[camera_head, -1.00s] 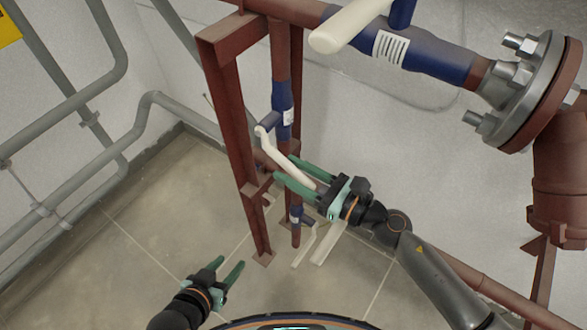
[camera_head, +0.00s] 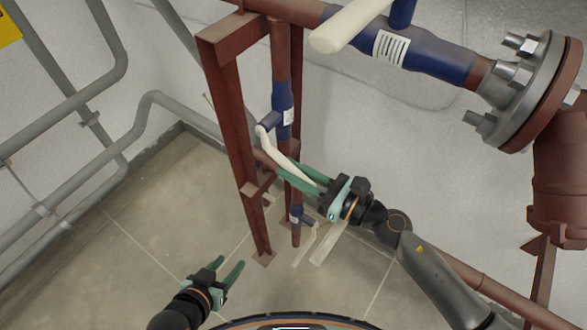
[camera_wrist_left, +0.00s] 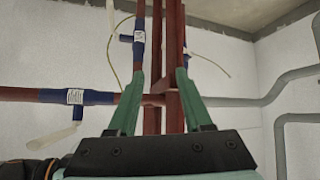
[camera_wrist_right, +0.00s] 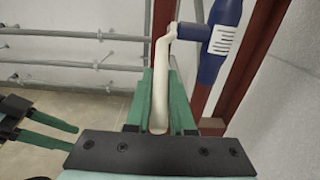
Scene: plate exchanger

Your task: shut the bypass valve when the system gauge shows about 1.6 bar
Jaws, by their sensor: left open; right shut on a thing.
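A blue valve (camera_head: 282,108) with a white label sits on the vertical red pipe. Its white lever (camera_head: 267,142) runs down and to the right. My right gripper (camera_head: 283,168) is shut on this lever; in the right wrist view the lever (camera_wrist_right: 161,85) lies between the green fingers, with the valve body (camera_wrist_right: 222,40) above right. My left gripper (camera_head: 229,265) is open and empty, low over the floor at the left. I cannot tell from any label which valve is the bypass valve. No system gauge shows in any view.
A large blue valve (camera_head: 390,45) with a thick white lever (camera_head: 348,24) is on the top pipe. A small blue valve (camera_head: 296,214) sits low near white levers (camera_head: 328,243). A red frame post (camera_head: 232,140) stands left of the gripped lever.

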